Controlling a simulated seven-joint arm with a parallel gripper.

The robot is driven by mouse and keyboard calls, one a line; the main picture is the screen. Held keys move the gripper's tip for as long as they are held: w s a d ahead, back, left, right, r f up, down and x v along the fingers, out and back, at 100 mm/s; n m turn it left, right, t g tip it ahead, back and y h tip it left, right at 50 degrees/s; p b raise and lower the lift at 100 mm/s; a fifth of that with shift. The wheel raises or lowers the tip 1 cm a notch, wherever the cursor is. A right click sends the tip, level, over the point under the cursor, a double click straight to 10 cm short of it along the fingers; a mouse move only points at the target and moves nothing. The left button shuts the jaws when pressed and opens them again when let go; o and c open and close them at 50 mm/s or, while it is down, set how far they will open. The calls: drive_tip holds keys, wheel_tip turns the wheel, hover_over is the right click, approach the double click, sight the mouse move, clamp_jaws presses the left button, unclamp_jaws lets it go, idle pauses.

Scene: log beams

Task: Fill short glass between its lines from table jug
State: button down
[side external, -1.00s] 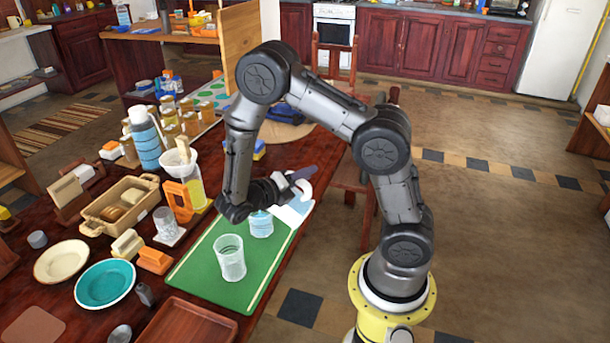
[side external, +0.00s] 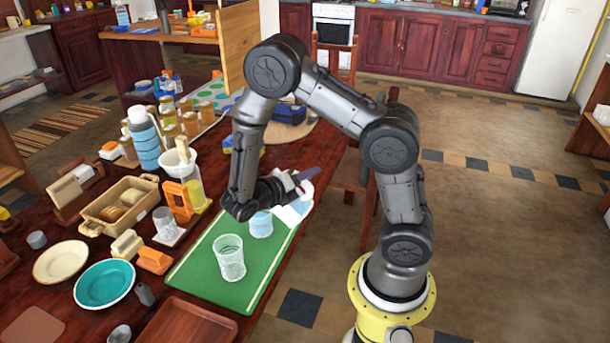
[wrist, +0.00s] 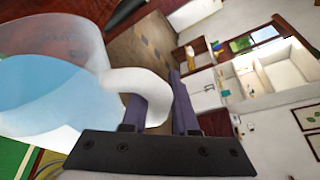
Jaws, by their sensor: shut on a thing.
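My gripper (side external: 300,180) is shut on the handle of a translucent white jug (side external: 297,209) at the far right edge of the green mat. In the wrist view the jug (wrist: 88,45) fills the left side with blue liquid inside, and its handle (wrist: 150,92) passes between my fingers. A glass (side external: 261,226) with light-blue liquid stands on the mat just left of the jug, its top partly hidden by my arm. It looks like the shorter glass; its lines are too small to read. A taller clear glass (side external: 229,258), seemingly empty, stands nearer the camera. No stream is visible.
The green mat (side external: 205,272) lies at the table's right edge. A wooden tray (side external: 187,325) lies in front.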

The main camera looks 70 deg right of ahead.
idle(0.3)
drive_tip(key=shift+s+r+m+t, duration=0.2)
drive_tip(key=shift+s+m+t, duration=0.35)
drive_tip(key=shift+m, duration=0.45)
drive_tip(key=shift+w, duration=0.15)
drive_tip(key=shift+f+m+t+y, duration=0.35)
drive_tip(key=shift+m+t, duration=0.2)
drive_tip(key=shift+m, duration=0.35)
